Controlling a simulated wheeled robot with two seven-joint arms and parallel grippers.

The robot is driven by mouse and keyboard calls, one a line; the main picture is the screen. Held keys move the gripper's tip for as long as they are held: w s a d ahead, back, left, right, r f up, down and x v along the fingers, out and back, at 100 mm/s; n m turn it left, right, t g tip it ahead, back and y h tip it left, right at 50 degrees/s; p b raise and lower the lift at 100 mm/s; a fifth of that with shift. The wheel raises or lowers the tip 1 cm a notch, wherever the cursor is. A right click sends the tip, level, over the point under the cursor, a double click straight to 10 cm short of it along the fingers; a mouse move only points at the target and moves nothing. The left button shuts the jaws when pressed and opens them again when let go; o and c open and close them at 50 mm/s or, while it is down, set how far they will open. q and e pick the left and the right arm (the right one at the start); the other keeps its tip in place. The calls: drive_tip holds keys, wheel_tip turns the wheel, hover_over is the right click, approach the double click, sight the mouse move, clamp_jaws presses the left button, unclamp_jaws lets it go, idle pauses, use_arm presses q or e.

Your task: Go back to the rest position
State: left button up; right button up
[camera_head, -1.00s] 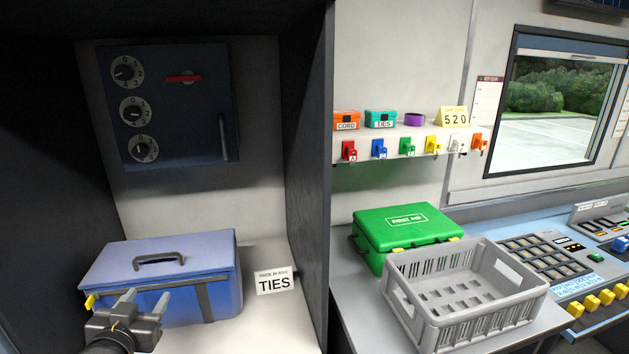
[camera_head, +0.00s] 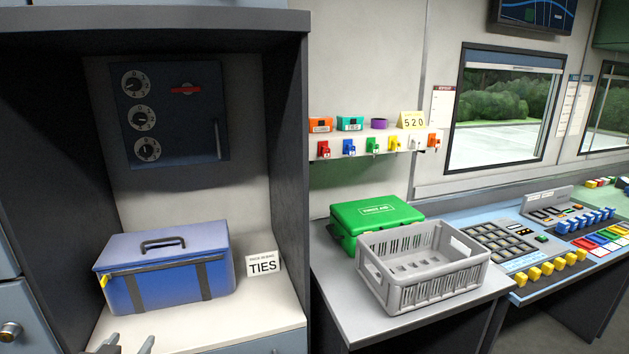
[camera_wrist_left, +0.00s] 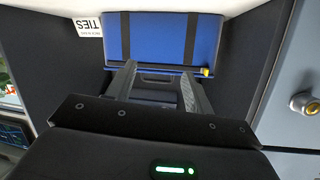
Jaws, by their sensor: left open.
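My left gripper (camera_head: 128,345) shows only as two fingertips at the bottom edge of the head view, in front of the blue case's shelf. In the left wrist view my left gripper (camera_wrist_left: 155,90) has its two fingers apart with nothing held between them. The blue case (camera_head: 170,270) with dark straps and a dark handle stands closed on the pale shelf, apart from the fingers in the head view. It also shows in the left wrist view (camera_wrist_left: 162,40). My right gripper is in neither view.
A dark alcove wall (camera_head: 290,130) rises right of the case. A TIES card (camera_head: 262,265) stands beside the case. To the right are a grey crate (camera_head: 425,278), a green first aid box (camera_head: 375,216) and a control console (camera_head: 545,245). A grey cabinet (camera_wrist_left: 300,60) stands at the side.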

use_arm(q)
drive_tip(key=s+d+f+m+g+h, duration=0.15)
drive_tip(key=s+d+f+g, duration=0.45)
drive_tip(key=s+f, duration=0.6)
drive_tip(key=s+d+f+m+g+h, duration=0.15)
drive_tip(key=s+d+f+g, duration=0.4)
drive_tip(key=s+f, duration=0.65)
wheel_tip(320, 180, down, 26)
drive_tip(key=s, duration=0.2)
drive_tip(key=s+a+f+g, duration=0.2)
drive_tip(key=s+a+f, duration=0.1)
drive_tip(key=s+f, duration=1.1)
drive_tip(key=shift+s+f+n, duration=0.3)
drive_tip(key=shift+s, duration=0.55)
